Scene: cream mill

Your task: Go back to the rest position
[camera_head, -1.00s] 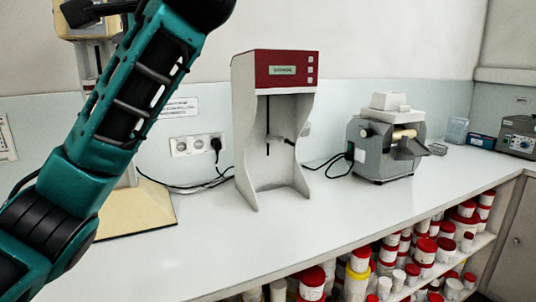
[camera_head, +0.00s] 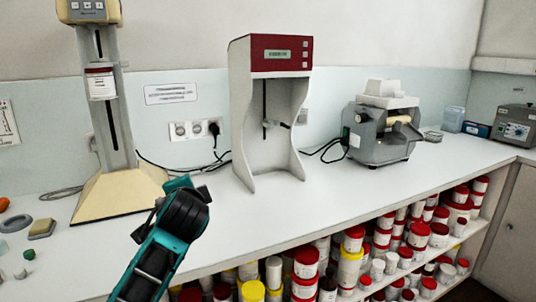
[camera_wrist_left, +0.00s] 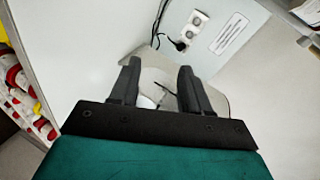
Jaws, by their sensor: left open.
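My left arm (camera_head: 165,240) comes up from the bottom of the head view, with its wrist end in front of the counter's front edge. My left gripper (camera_wrist_left: 158,68) shows in the left wrist view with two dark fingers apart and nothing between them. Beyond the fingers is the grey-white frame of a machine (camera_wrist_left: 158,95). The fingertips are not clear in the head view. My right gripper is not in view.
On the white counter (camera_head: 240,215) stand a cream machine (camera_head: 115,195) holding a white jar (camera_head: 100,84), a red-topped machine (camera_head: 283,55) and a grey roller mill (camera_head: 378,140). Small items lie at far left. Several red-lidded jars (camera_head: 305,262) fill the shelf below. The counter's middle is clear.

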